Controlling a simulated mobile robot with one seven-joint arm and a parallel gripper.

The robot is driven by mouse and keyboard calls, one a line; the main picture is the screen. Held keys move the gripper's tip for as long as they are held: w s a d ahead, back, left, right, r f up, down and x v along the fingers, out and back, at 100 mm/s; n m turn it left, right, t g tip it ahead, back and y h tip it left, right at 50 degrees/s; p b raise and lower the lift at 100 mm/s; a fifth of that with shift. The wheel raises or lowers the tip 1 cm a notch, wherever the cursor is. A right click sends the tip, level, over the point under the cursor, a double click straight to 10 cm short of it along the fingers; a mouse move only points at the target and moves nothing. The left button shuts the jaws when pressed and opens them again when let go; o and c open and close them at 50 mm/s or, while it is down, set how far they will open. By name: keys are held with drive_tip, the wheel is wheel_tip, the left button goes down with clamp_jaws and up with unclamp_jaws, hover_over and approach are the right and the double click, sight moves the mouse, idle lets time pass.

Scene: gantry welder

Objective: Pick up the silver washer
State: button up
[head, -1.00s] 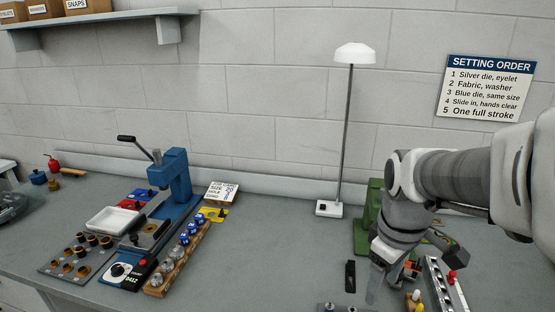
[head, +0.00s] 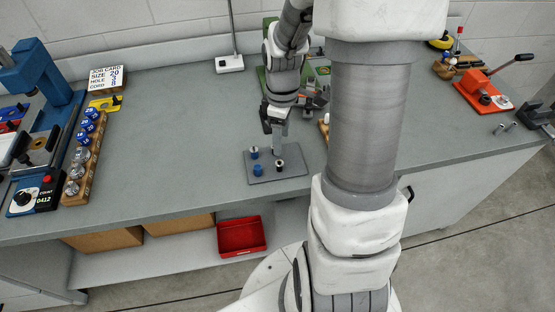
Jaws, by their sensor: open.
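My gripper (head: 277,150) points down over a small grey plate (head: 293,178) near the front edge of the bench. The plate carries a blue piece with a pale top (head: 254,152), a lower blue piece (head: 258,170) and a dark piece with a lighter centre (head: 280,164). I cannot make out a silver washer for certain; the pieces are very small here.
A wooden rack (head: 92,160) of blue and silver dies stands beside the blue press (head: 45,75) at left. A lamp base (head: 230,64) is behind my gripper. A red bin (head: 241,236) sits below the bench. The bench between rack and plate is clear.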

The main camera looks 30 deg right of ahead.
sight(279, 162)
drive_tip(key=shift+a+f+b, duration=0.15)
drive_tip(key=shift+f, duration=1.75)
drive_tip(key=shift+a+f+b, duration=0.1)
drive_tip(key=shift+f+b, duration=0.05)
drive_tip(key=shift+f, duration=1.7)
drive_tip(key=shift+f, duration=0.25)
clamp_jaws()
